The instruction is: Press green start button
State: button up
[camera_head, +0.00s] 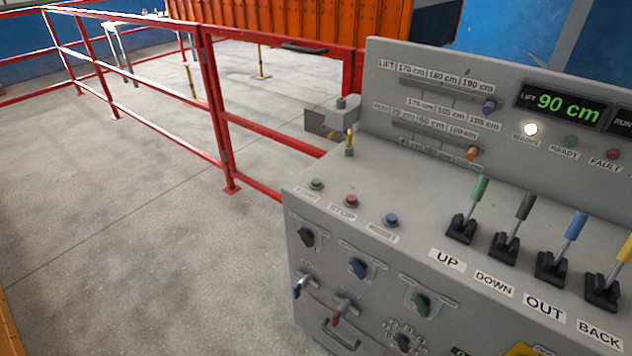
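The green start button (316,184) is a small round cap on the sloped top of the grey control console (390,180), near its left edge. A small label lies just below it, too blurred to read surely. A red button (351,201) labelled STOP sits to its right, and a blue button (391,220) further right. My gripper does not show in this view, so where it is relative to the button cannot be told.
Levers labelled UP (479,192), DOWN (525,208), OUT (576,226) and BACK (624,248) stand up right of the buttons. A small brass-coloured post (350,142) rises behind them. Knobs and switches cover the front. Red railings (215,100) run behind; the floor left is clear.

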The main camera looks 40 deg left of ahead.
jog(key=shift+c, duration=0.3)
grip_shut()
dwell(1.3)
